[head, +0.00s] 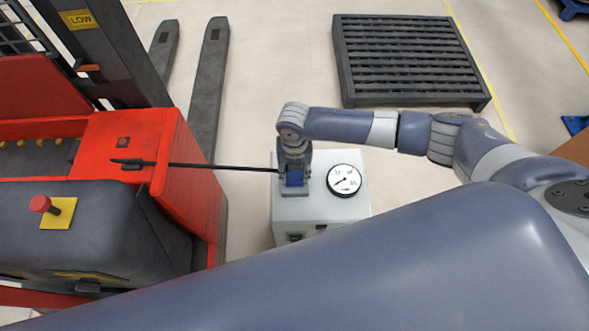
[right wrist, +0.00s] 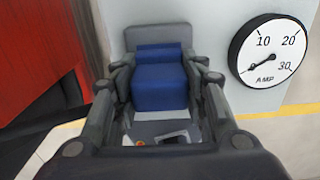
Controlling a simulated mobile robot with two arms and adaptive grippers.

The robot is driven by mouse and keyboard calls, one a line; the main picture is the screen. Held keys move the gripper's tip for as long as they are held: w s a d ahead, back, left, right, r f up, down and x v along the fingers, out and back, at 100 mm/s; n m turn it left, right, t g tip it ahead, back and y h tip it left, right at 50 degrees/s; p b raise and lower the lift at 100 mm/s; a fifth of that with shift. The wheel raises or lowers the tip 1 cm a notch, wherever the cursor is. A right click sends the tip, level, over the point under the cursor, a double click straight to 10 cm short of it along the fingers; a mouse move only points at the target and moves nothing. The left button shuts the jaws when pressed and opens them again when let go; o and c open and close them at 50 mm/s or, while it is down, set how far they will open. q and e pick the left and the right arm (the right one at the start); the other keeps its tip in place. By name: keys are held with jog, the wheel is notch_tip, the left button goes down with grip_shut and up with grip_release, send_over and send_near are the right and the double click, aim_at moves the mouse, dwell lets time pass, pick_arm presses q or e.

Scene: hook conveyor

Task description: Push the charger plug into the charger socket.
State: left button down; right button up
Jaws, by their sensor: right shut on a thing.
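My right gripper (head: 294,180) points down at the pale charger box (head: 350,208). Its fingers are shut on the sides of the blue charger plug (head: 295,178). In the right wrist view the blue plug (right wrist: 160,85) sits between both fingers, against a grey block (right wrist: 157,36) that appears to be the charger socket. I cannot tell how deep the plug sits in it. A black cable (head: 222,168) runs from the red truck to the plug. My left gripper is not in view.
A round gauge (head: 344,180) is on the box just right of the gripper. The red truck (head: 135,140) stands left, with grey forks (head: 210,90) reaching up the picture. A dark pallet (head: 408,60) lies on the floor behind. The floor between forks and pallet is clear.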

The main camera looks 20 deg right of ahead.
jog(key=shift+f+b, duration=0.4)
jog(key=shift+f, duration=0.25)
jog(key=o, duration=1.1)
jog(key=shift+r, duration=0.1)
jog(key=shift+c, duration=0.2)
notch_tip(320, 180, up, 12)
